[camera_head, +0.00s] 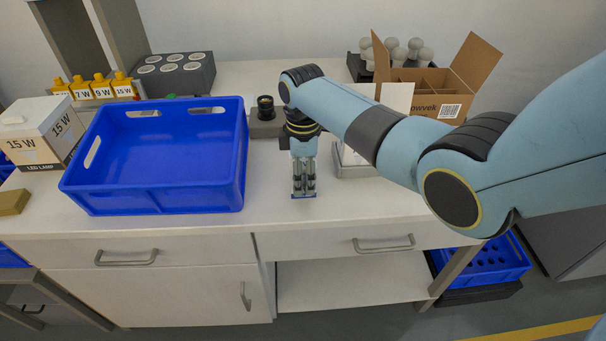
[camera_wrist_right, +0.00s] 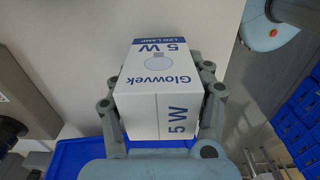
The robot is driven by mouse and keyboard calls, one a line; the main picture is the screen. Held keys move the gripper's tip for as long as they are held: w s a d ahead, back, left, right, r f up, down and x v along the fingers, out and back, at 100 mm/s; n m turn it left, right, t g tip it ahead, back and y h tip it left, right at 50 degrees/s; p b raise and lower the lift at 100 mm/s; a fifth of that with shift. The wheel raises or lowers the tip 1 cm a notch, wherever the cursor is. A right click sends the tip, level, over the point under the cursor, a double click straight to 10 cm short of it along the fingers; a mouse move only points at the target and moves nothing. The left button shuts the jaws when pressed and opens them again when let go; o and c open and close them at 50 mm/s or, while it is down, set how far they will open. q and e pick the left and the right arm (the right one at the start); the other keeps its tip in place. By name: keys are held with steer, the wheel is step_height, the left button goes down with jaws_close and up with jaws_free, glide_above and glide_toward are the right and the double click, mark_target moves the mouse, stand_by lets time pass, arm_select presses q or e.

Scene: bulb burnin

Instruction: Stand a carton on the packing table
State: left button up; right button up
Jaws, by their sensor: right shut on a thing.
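My right gripper (camera_head: 303,188) points down over the white table (camera_head: 365,207), near its front edge and to the right of the blue crate. In the right wrist view it is shut on a white carton (camera_wrist_right: 160,85) with blue print, "Glowvek", "LED LAMP" and "5 W". The carton sits between the two fingers (camera_wrist_right: 160,108). In the head view the carton barely shows, so I cannot tell whether it touches the table. A larger white carton marked "15 W" (camera_head: 38,135) stands at the table's left end. My left gripper is not in view.
An empty blue crate (camera_head: 165,198) takes up the left half of the table. Behind are a grey rack (camera_head: 178,75), yellow wattage markers (camera_head: 101,88), a black fixture (camera_head: 265,108), bulbs (camera_head: 414,47) and an open cardboard box (camera_head: 437,104). Bare table shows at the front right.

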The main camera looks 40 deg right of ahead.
steer(key=shift+f, duration=0.15)
steer(key=o, duration=1.2)
steer(key=shift+c, duration=0.2)
steer(key=shift+r, duration=0.5)
step_height(320, 180, up, 11)
steer(key=shift+r+p, duration=0.15)
steer(key=shift+p, duration=0.45)
steer(key=shift+s, duration=0.1)
